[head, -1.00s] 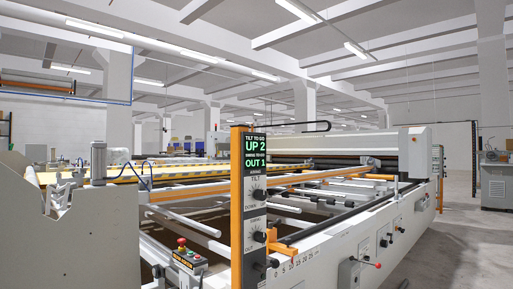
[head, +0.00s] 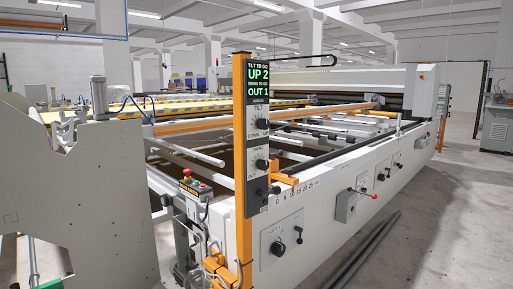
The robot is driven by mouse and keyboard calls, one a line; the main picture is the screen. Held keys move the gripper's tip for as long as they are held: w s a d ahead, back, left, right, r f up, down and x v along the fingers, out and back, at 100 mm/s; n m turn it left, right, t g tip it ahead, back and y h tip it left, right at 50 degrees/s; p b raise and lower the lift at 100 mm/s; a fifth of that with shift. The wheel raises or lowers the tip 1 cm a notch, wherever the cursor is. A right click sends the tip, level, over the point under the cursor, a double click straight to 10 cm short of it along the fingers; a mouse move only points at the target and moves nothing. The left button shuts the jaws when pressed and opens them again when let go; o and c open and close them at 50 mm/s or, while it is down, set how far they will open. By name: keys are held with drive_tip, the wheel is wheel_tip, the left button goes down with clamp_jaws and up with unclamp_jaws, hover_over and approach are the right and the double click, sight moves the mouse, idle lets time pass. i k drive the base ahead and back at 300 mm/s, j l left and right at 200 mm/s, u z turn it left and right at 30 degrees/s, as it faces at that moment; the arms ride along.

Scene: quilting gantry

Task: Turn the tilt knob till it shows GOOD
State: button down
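An orange post (head: 241,150) carries a narrow control panel in the middle of the head view. Its display (head: 258,78) reads TILT TO GO UP 2 in green, and below that OUT 1. The black tilt knob (head: 262,124) sits under the word TILT, just below the display. A second similar black knob (head: 262,165) is lower on the panel, and a dark knob (head: 274,189) sticks out near its bottom. The small marks around the knobs are too small to read. My gripper is not in view, and nothing touches the tilt knob.
A grey housing (head: 85,200) fills the left. A red stop button (head: 187,173) stands left of the post. Open floor (head: 440,240) lies at right; dark pipes (head: 365,250) lie there.

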sight(263, 123)
drive_tip(key=i+l+z, duration=0.1)
drive_tip(key=l+z, duration=0.25)
drive_tip(key=i+l+z, duration=0.2)
drive_tip(key=l+z, duration=0.2)
